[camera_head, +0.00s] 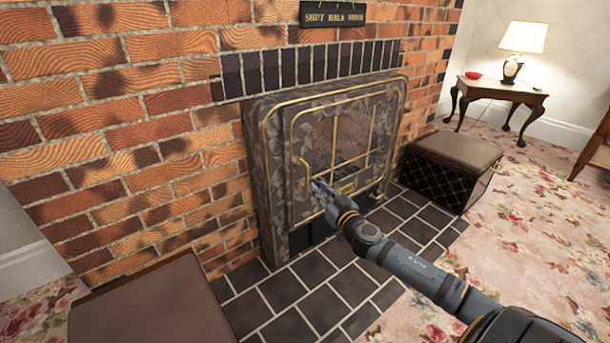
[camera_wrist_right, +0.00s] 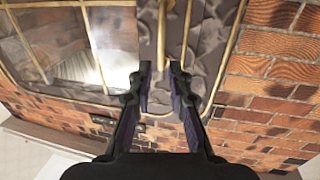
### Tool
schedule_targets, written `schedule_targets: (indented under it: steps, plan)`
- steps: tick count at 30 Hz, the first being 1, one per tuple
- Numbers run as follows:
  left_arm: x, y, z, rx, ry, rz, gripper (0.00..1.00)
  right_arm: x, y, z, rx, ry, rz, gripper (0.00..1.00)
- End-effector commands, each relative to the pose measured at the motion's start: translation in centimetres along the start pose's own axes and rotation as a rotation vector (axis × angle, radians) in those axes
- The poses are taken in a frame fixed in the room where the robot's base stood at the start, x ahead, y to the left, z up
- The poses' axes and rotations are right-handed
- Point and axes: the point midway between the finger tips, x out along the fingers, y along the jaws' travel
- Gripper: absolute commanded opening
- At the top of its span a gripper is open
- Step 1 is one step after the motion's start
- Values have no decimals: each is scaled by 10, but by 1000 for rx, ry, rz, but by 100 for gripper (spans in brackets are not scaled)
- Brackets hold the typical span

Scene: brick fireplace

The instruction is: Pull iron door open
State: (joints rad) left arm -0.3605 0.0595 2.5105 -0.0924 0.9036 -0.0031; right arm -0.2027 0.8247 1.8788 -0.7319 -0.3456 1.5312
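The iron door (camera_head: 345,135) is a dark mottled fireplace front with gold trim and a glass pane, and it looks shut. Its upright gold handle (camera_head: 303,172) is on the door's left side. My right gripper (camera_head: 314,187) is at the handle's lower part. In the right wrist view the fingers of my right gripper (camera_wrist_right: 160,68) stand apart, with the gold handle (camera_wrist_right: 162,28) running down toward the gap between them. Whether a finger touches the handle I cannot tell. The pane (camera_wrist_right: 75,45) shows on the left there. My left gripper is not in view.
The door is set in a brick wall (camera_head: 130,110) above dark hearth tiles (camera_head: 330,285). A low box seat (camera_head: 452,170) stands right of the hearth, another (camera_head: 150,310) at the front left. A lamp table (camera_head: 500,90) is at the back right. Flowered carpet is clear at right.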

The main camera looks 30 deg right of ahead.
Motion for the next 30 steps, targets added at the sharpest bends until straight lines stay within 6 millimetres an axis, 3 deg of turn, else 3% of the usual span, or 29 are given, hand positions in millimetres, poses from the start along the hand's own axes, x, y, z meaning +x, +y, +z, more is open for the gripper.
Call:
schedule_targets:
  steps: [7,15,28,30]
  plan:
    - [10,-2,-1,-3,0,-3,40,44,-3,-5,15,8,-2,19]
    - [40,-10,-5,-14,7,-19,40,83,-1,-6,7,2,-1,19]
    - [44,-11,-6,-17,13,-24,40,92,-3,0,3,3,-4,19]
    - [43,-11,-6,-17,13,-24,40,92,-2,0,3,3,-4,11]
